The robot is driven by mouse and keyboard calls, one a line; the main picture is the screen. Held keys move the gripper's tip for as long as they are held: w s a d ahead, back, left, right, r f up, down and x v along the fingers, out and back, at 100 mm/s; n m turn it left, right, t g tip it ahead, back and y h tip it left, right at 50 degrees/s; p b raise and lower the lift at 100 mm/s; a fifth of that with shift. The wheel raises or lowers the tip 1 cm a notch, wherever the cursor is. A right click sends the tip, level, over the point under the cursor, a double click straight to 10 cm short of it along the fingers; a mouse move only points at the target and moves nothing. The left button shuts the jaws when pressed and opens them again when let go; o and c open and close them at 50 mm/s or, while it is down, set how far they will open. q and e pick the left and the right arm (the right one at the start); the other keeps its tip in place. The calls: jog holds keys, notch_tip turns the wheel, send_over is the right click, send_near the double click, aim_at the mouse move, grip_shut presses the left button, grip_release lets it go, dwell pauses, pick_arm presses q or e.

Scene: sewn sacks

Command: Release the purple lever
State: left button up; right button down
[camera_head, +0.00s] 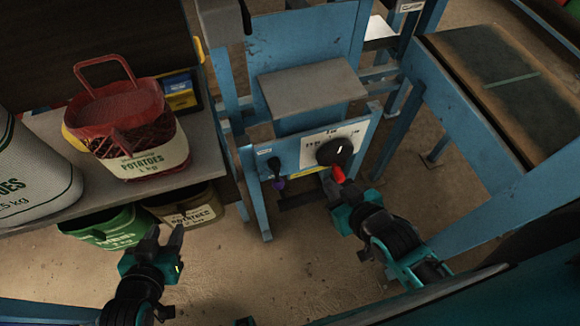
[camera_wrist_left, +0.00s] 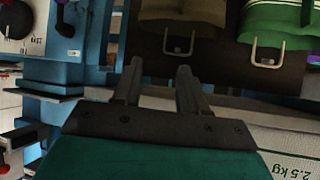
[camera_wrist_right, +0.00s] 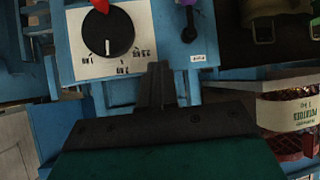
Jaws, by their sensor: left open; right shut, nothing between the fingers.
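The purple lever (camera_head: 279,184) hangs on the left part of the blue machine's front panel, with a dark upper part above its purple end. It also shows in the right wrist view (camera_wrist_right: 188,4), at the top edge and partly cut off. My left gripper (camera_head: 167,240) is open and empty, left of the machine and apart from the lever. In the left wrist view, its fingers (camera_wrist_left: 158,88) point toward the sack shelf.
Green (camera_head: 110,228) and brown (camera_head: 190,212) sacks sit below. A blue-framed conveyor (camera_head: 500,85) stands right. The floor between my left gripper and the machine is clear.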

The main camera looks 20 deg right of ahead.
pick_arm(q)
jog(key=shift+h, duration=0.4)
jog(key=f+b, duration=0.1)
jog(key=b, duration=0.1)
jog(key=d+f+b, duration=0.1)
jog(key=f+b, duration=0.1)
jog(key=b, duration=0.1)
jog(key=f+b, duration=0.2)
jog(key=shift+w+d, duration=0.3)
jog(key=shift+w, duration=0.05)
pick_arm(e)
jog(key=w+d+f+m+g+y, duration=0.3)
jog(key=w+m+g+y, duration=0.1)
jog(key=w+m+g, duration=0.2)
jog(key=shift+w+d+f+m+g+y, duration=0.25)
jog(key=shift+w+m+g+y, duration=0.15)
jog(key=shift+m+g, duration=0.4)
pick_arm(q)
jog(key=shift+f+b, duration=0.1)
jog(key=shift+b, duration=0.2)
pick_arm(e)
jog(key=shift+f, duration=0.1)
